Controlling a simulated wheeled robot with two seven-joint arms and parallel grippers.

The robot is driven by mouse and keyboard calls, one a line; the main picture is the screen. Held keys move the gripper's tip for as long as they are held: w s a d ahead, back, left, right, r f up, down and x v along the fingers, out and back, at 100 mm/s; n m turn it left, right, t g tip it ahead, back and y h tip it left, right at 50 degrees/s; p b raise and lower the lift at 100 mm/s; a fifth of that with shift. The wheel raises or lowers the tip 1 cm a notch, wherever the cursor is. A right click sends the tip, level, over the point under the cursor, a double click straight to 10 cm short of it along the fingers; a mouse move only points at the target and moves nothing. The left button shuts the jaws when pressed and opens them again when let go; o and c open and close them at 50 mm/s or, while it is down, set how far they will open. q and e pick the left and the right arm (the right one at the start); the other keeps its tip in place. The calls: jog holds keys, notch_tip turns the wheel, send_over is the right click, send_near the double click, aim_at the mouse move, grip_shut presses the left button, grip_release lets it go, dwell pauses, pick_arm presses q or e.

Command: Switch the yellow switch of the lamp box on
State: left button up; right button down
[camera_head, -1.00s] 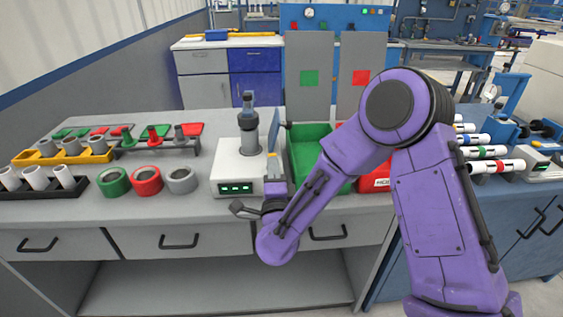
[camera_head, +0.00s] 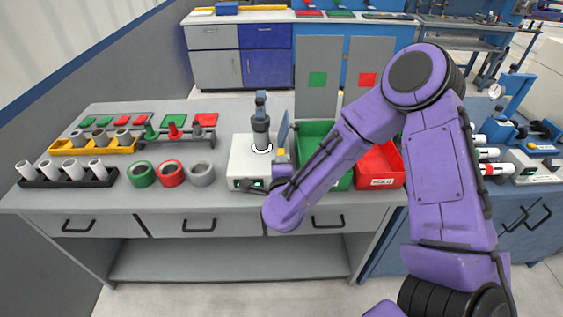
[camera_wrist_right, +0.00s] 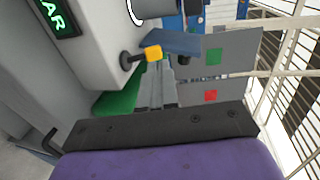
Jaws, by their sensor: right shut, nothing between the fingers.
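The lamp box (camera_head: 247,160) is a white box on the grey bench with a dark grey-blue upright cylinder on top and green displays on its front. In the right wrist view its side wall (camera_wrist_right: 95,45) fills the upper left. The yellow switch (camera_wrist_right: 153,53) is a dark stub with a yellow tip sticking out of that wall. I cannot tell whether it is on or off. My right gripper (camera_head: 282,168) is at the box's right side, its fingers (camera_wrist_right: 168,88) shut and empty, near the switch; contact cannot be made out. My left gripper is not in view.
A green bin (camera_head: 317,133) and a red bin (camera_head: 380,165) stand right of the box, close to my right arm. Green, red and grey rings (camera_head: 171,174) lie to its left, with racks of pipes beyond. Upright grey panels (camera_head: 318,78) stand behind the green bin.

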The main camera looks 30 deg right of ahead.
jog(key=r+p+v, duration=0.2)
jog(key=v, duration=0.8)
jog(key=shift+d+r, duration=0.2)
jog(key=shift+r, duration=0.05)
